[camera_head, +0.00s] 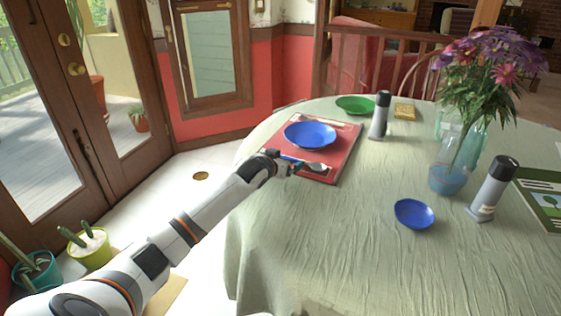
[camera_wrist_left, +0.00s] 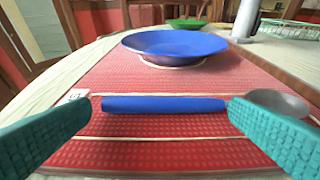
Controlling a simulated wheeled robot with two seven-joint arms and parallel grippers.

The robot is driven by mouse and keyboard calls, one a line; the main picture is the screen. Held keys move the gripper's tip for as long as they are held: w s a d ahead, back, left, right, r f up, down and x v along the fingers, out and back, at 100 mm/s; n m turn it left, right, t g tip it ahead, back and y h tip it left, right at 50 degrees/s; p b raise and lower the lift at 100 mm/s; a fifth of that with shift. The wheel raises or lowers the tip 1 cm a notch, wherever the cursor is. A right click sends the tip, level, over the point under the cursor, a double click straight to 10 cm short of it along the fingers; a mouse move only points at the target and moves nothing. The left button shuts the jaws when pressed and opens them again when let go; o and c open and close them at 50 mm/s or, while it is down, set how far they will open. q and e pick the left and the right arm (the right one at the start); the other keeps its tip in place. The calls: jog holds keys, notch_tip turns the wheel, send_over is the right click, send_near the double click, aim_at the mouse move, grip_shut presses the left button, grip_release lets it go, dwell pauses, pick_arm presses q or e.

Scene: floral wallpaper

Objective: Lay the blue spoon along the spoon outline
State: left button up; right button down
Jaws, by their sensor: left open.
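The blue spoon (camera_wrist_left: 165,104) lies crosswise on the red placemat (camera_wrist_left: 210,153), its blue handle towards the left and its grey bowl (camera_wrist_left: 278,102) at the right in the left wrist view. In the head view its bowl (camera_head: 317,167) shows at the mat's near side. My left gripper (camera_wrist_left: 160,108) is open, its teal fingertips at either end of the handle, apart from each other. In the head view the left gripper (camera_head: 288,167) is low over the mat's near edge. Pale lines run on the mat beside the spoon, but I cannot make out a full spoon outline. My right gripper is not in view.
A blue plate (camera_head: 310,135) sits on the mat behind the spoon. A green plate (camera_head: 355,105), a grey-and-black shaker (camera_head: 380,115), a blue bowl (camera_head: 414,214), another shaker (camera_head: 493,188) and a flower vase (camera_head: 450,180) stand on the tablecloth. The front of the table is clear.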

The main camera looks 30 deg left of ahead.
pick_arm(q)
jog(key=shift+s+d+r, duration=0.1)
jog(key=shift+s+r, duration=0.15)
jog(key=shift+s, duration=0.15)
jog(key=p+v, duration=0.1)
jog(key=v, duration=1)
jog(key=shift+s+p, duration=0.1)
jog(key=shift+p, duration=0.3)
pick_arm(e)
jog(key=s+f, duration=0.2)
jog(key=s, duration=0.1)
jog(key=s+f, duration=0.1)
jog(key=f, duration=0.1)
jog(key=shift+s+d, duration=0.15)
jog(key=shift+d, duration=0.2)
